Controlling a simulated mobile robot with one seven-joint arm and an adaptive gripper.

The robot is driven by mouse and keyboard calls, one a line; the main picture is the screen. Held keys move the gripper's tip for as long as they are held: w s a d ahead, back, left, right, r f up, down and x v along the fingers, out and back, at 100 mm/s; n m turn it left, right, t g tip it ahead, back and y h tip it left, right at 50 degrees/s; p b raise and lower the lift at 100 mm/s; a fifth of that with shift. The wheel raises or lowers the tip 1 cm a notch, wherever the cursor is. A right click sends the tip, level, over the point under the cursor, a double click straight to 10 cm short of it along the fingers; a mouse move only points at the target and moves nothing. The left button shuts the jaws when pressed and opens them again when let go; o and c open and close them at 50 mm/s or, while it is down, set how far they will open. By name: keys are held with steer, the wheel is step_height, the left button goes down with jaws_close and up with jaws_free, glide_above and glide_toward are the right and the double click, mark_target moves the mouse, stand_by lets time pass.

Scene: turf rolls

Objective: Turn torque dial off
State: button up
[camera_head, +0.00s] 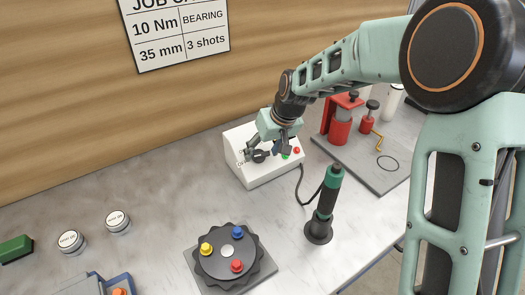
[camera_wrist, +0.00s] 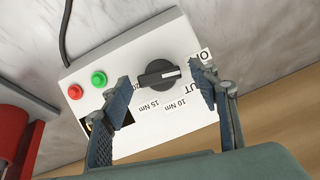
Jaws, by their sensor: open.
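The torque dial is a black round knob with a raised grip bar, in the middle of the wrist view (camera_wrist: 155,78) and on the white control box in the head view (camera_head: 260,157). Its white mark points right in the wrist view, toward one fingertip, near upside-down lettering. "10 Nm" and "15 Nm" are printed below it. My gripper (camera_head: 266,149) is open at the box's sloping face. In the wrist view its fingers (camera_wrist: 160,77) stand on either side of the dial, with a gap at the left; contact at the right is unclear.
The white box (camera_head: 268,176) also has a green button (camera_wrist: 99,78) and a red button (camera_wrist: 75,92). A cable runs to a black-and-green driver (camera_head: 325,205). A red press (camera_head: 340,125) stands to the right. A black turntable (camera_head: 228,258) with coloured knobs is in front.

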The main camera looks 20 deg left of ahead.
steer(key=shift+a+f, duration=0.1)
steer(key=shift+f, duration=0.15)
steer(key=c, duration=1.2)
steer(key=shift+o, duration=0.2)
steer(key=shift+a+f+n+b, duration=0.15)
steer(key=shift+n+b, duration=0.45)
steer(key=shift+b, duration=0.35)
steer(key=shift+r+n+h, duration=0.2)
steer(key=shift+n+h, duration=0.1)
steer(key=shift+n, duration=0.1)
steer(key=o, duration=1.2)
steer(key=shift+c, duration=0.2)
